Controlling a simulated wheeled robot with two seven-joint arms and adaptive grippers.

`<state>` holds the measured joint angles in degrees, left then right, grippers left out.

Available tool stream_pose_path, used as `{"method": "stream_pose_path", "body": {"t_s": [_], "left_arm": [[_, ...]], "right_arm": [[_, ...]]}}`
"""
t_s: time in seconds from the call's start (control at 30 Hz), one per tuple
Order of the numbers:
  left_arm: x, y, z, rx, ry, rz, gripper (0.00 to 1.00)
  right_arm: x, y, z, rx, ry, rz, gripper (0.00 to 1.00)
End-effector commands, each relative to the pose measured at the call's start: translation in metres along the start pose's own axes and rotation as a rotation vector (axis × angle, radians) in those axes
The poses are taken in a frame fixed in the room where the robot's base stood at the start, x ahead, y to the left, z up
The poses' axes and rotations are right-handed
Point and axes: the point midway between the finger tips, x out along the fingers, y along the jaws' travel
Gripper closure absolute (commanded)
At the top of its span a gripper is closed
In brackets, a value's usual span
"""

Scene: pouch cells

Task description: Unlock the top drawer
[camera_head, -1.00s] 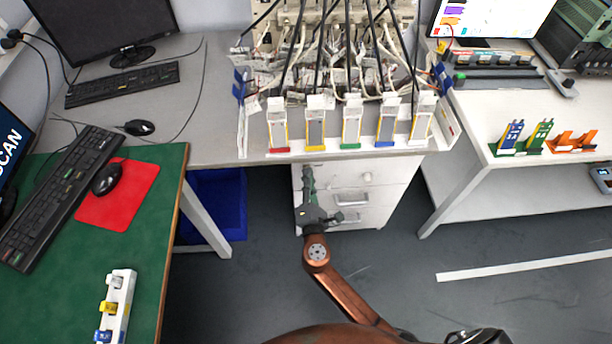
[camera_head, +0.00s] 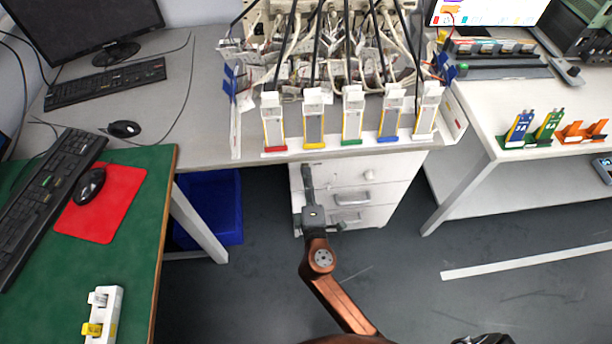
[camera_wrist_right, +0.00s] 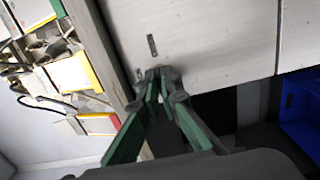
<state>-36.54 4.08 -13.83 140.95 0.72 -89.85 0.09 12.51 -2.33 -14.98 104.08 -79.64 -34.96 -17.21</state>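The white drawer cabinet (camera_head: 385,190) stands under the grey desk, and its top drawer (camera_head: 340,174) sits closed just below the desk edge. My right gripper (camera_head: 307,172) is up at the left part of the drawer front. In the right wrist view its green-padded fingers (camera_wrist_right: 158,74) converge close together at the pale drawer front (camera_wrist_right: 210,45), near the desk edge. A small dark slot (camera_wrist_right: 152,45) shows just beyond the tips. I cannot tell whether something small is between them; no key or lock is clearly visible. My left gripper is not in view.
Several cell holders (camera_head: 314,125) line the desk's front edge above the drawers. A blue bin (camera_head: 210,208) stands on the floor left of the cabinet. A green-topped table (camera_head: 125,240) is at the left, a white bench (camera_head: 480,105) at the right. Floor before the cabinet is clear.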

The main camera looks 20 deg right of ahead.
Motion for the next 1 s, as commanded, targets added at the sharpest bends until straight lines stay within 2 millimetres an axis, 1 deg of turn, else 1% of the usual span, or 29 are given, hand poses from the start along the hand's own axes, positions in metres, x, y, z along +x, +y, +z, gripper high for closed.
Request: {"method": "stream_pose_path", "body": {"t_s": [0.4,0.43,0.67,0.7,1.0], "left_arm": [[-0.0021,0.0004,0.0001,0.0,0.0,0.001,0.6],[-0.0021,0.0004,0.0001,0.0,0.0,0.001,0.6],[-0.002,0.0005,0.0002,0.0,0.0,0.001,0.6],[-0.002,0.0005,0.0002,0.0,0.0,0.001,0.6],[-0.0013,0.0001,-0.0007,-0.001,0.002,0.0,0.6]], "right_arm": [[0.0001,-0.0004,0.0,0.009,0.0,-0.001,1.0],[0.0001,-0.0004,0.0,0.009,0.0,-0.001,0.95],[0.0,-0.0003,0.0001,0.008,0.0,-0.001,0.79],[0.0,-0.0003,0.0001,0.008,0.0,-0.001,0.78],[-0.0028,-0.0008,0.0002,0.007,0.0,-0.002,0.78]]}}
